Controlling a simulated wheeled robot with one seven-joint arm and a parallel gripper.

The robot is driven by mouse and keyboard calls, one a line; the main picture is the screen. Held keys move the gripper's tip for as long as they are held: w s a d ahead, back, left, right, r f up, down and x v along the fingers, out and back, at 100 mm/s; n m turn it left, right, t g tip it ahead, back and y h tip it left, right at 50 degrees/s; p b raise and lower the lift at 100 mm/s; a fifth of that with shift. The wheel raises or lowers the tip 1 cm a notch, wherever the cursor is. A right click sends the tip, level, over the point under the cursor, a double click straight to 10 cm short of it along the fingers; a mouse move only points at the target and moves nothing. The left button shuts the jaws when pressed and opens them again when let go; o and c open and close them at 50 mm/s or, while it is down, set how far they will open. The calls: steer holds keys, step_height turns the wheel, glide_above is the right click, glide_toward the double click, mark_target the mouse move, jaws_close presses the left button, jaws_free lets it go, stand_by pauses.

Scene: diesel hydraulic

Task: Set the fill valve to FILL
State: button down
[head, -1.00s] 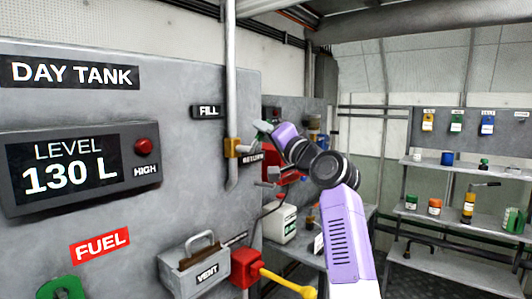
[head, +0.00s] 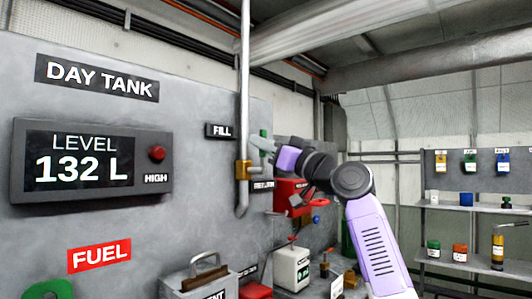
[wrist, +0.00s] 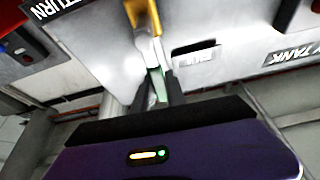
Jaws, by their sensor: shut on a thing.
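The fill valve is a brass-yellow body (head: 243,170) on the vertical grey pipe of the day tank panel. It also shows at the top of the wrist view (wrist: 143,15). The FILL label (head: 220,131) is up and left of it, and the RETURN label (head: 263,186) is to its lower right. My gripper (head: 261,144) is up and right of the valve body. In the wrist view my gripper (wrist: 157,88) is shut on the green-tipped valve lever (wrist: 160,82). The lever is mostly hidden by the fingers in the head view; its exact angle is hard to tell.
The level display (head: 80,168) reads 132 L, with a red HIGH lamp (head: 157,153) beside it. A grey box with a handle (head: 205,275) stands out from the panel below. A white canister (head: 291,268) sits on a bench behind, and shelves with jars stand at right.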

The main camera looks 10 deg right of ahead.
steer(key=shift+s+a+f+n, duration=0.1)
steer(key=shift+a+f+n, duration=0.05)
steer(key=shift+n, duration=0.35)
steer(key=c, duration=1.4)
jaws_free()
steer(key=shift+o, duration=0.2)
steer(key=shift+s, duration=0.1)
steer(key=b+v, duration=0.1)
steer(key=v, duration=0.6)
steer(key=shift+s+d, duration=0.2)
steer(key=shift+d, duration=0.05)
